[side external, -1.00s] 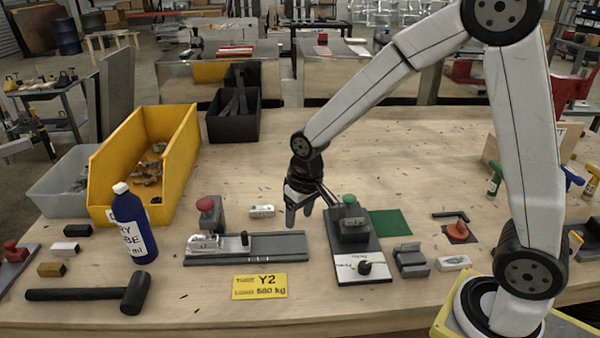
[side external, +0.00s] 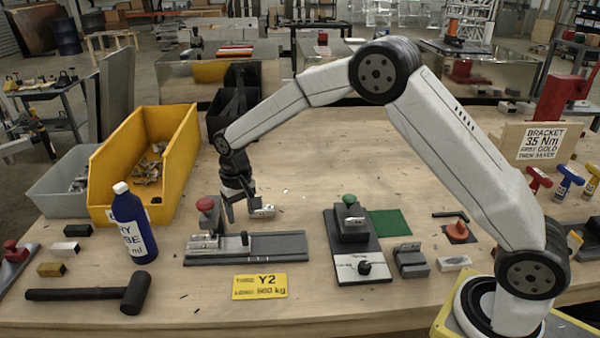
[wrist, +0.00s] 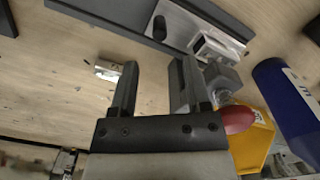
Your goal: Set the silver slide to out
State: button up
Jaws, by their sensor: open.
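The silver slide (side external: 222,242) is a flat bright plate with a black knob, on the left part of a dark grey rail (side external: 283,246) at the front of the bench. In the wrist view the slide (wrist: 183,22) and rail (wrist: 110,15) are at the top, beyond the fingertips. My gripper (side external: 240,215) is open and empty, pointing down just behind the slide, beside the red-topped grey post (side external: 207,206). In the wrist view my gripper (wrist: 157,70) has its fingers apart, with the post's red knob (wrist: 238,119) close to the right finger.
A small silver block (side external: 263,211) lies close to the fingers. A blue bottle (side external: 134,228) and yellow bin (side external: 118,172) stand to the left. A green-button station (side external: 351,225) is right of the rail. The bench behind is mostly clear.

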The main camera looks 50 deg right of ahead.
aim_at(244, 232)
jog(key=shift+f, duration=0.1)
jog(key=shift+f, duration=3.85)
grip_shut()
